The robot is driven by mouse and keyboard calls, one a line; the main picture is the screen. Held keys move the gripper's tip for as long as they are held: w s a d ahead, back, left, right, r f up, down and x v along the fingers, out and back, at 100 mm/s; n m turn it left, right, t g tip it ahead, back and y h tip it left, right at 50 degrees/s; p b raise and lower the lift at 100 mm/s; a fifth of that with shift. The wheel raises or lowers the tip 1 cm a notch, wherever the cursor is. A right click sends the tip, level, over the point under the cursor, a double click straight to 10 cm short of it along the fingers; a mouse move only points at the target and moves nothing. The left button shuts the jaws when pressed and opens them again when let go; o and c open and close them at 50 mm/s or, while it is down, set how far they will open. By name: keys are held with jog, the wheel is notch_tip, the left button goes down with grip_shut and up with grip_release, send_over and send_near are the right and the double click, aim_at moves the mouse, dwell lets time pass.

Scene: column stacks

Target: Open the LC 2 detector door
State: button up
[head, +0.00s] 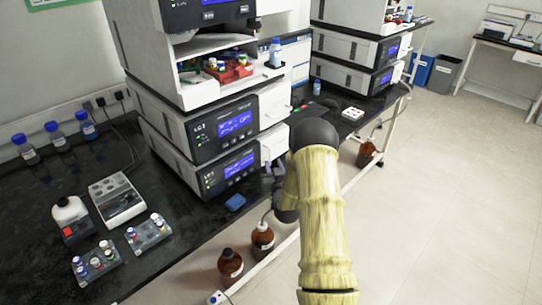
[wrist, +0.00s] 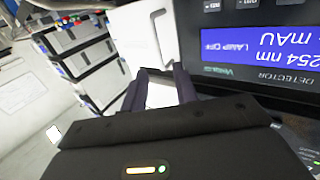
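The near instrument stack has a module with a blue screen (head: 235,123) and a label that seems to read LC 1. A second module with a blue screen (head: 238,165) sits under it; its label is too small to read surely. In the wrist view a detector (wrist: 262,45) shows upside-down text with 254 nm and lamp off. A white door-like panel (wrist: 150,40) is beside it. My gripper (wrist: 161,74) is open, its dark fingers apart at the panel's edge; contact is unclear. In the head view my gripper (head: 270,180) is beside the lower module, partly hidden by my arm.
A second stack (head: 350,62) stands farther back; its labels are unreadable. Brown bottles (head: 230,264) stand on the floor below the bench edge. The floor at right is clear.

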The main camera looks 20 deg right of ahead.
aim_at(270, 155)
jog(key=shift+x, duration=2.75)
grip_shut()
